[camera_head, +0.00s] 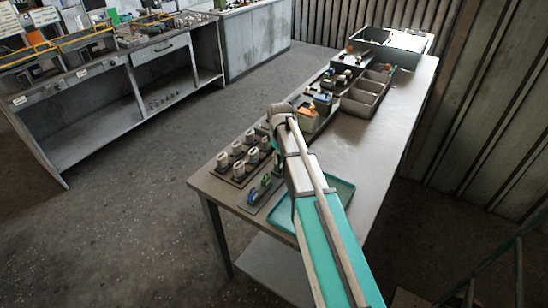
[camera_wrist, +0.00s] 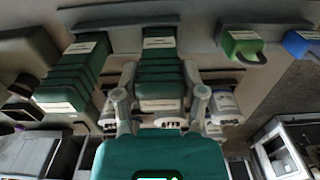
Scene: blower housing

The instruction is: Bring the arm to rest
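My arm (camera_head: 325,225) reaches from the bottom of the head view out over the table, bent at a grey joint. My gripper (camera_wrist: 160,72) shows in the wrist view with its two grey fingers spread apart. A dark green labelled block (camera_wrist: 160,58) appears between the fingers in the picture, with narrow gaps at its sides; I cannot tell how far beyond the fingertips it is. I see nothing clearly held. In the head view the fingers cannot be made out behind the arm.
The long table (camera_head: 372,150) carries white-topped parts (camera_head: 238,160), small blue and green parts (camera_head: 262,188), a teal tray (camera_head: 343,187) under the arm and grey bins (camera_head: 362,98). A workbench (camera_head: 95,105) stands left; a corrugated wall (camera_head: 480,110) is right. The table's right strip is clear.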

